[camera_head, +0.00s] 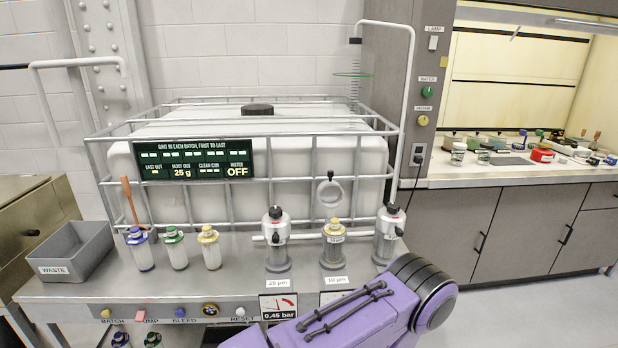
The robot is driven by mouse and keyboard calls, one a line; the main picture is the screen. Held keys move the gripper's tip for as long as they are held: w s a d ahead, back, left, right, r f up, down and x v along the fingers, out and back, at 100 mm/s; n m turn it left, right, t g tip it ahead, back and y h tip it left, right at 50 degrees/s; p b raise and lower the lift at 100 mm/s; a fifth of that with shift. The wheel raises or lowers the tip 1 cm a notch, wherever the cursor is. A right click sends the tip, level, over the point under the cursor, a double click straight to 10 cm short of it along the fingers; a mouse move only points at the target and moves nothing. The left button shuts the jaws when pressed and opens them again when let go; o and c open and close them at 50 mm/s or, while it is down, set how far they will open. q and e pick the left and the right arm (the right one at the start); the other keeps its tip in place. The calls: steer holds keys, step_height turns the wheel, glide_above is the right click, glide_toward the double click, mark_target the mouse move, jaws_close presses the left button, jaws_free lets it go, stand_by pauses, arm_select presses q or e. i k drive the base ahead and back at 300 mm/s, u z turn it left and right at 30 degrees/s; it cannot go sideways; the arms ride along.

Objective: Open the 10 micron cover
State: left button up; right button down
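The 10 micron filter housing (334,248) stands upright on the grey bench, behind a small label reading 10 µm (337,280). Pipe pieces run between the housings. Neither of my grippers is in view. A purple part of my arm (385,312) crosses the lower right foreground and hides the bench front there.
Three bottles with blue (140,252), green (176,250) and yellow (209,249) caps stand at left beside a grey WASTE bin (69,252). A caged white tank (260,150) stands behind. The gauge panel (279,307) reads 0.45 bar; the display (194,160) shows water OFF.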

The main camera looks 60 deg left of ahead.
mark_target(331, 195)
steer(key=k, duration=0.15)
steer(key=u, duration=1.1)
